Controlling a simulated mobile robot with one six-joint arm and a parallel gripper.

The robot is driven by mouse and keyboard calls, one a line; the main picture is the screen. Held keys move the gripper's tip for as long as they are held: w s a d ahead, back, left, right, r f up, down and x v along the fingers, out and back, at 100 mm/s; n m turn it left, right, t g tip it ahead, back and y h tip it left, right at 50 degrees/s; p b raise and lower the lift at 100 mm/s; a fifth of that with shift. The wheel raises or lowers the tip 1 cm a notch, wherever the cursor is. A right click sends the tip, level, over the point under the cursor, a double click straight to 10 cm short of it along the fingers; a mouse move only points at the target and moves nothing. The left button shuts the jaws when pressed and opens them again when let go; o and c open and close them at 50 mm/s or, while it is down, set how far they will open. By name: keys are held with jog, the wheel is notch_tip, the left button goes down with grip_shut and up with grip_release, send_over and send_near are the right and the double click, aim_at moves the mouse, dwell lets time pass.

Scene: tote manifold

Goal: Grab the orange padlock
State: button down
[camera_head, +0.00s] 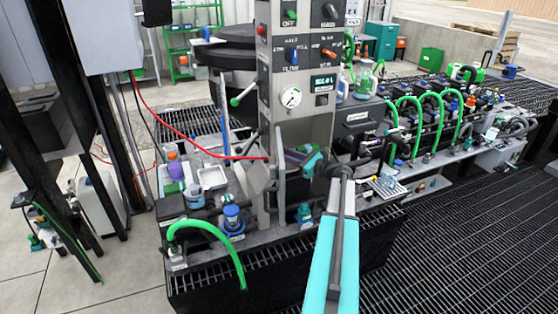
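In the head view my arm reaches up from the bottom centre, with teal side panels, to a dark joint in front of the control column. My gripper (272,174) appears to be at the far end of it, at the foot of the column, with grey parts and a teal part close together. Its fingers are hard to separate from the fittings behind, so I cannot tell whether they are open. I cannot pick out an orange padlock for certain. A small orange piece (328,53) sits on the column's panel, but its shape is too small to tell.
The grey control column (293,128) carries switches, a gauge and a display. Green hoses (213,231) arch over the bench. A blue-capped fitting (232,217), bottles (174,165) and a white tray (212,178) crowd its left side. Black grating (450,250) lies open at right.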

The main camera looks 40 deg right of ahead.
jog(key=shift+r, duration=0.15)
dwell(0.4)
jog(key=shift+r+b, duration=0.55)
jog(key=shift+r, duration=0.25)
jog(key=shift+r+b, duration=0.35)
jog(key=shift+r, duration=0.5)
jog(key=s+a+r+b, duration=0.1)
jog(key=s+a+b, duration=0.2)
jog(key=s, duration=1.1)
jog(key=a, duration=0.3)
jog(key=shift+s+r+b, duration=0.2)
jog(key=shift+s+b, duration=0.2)
jog(key=shift+a, duration=0.1)
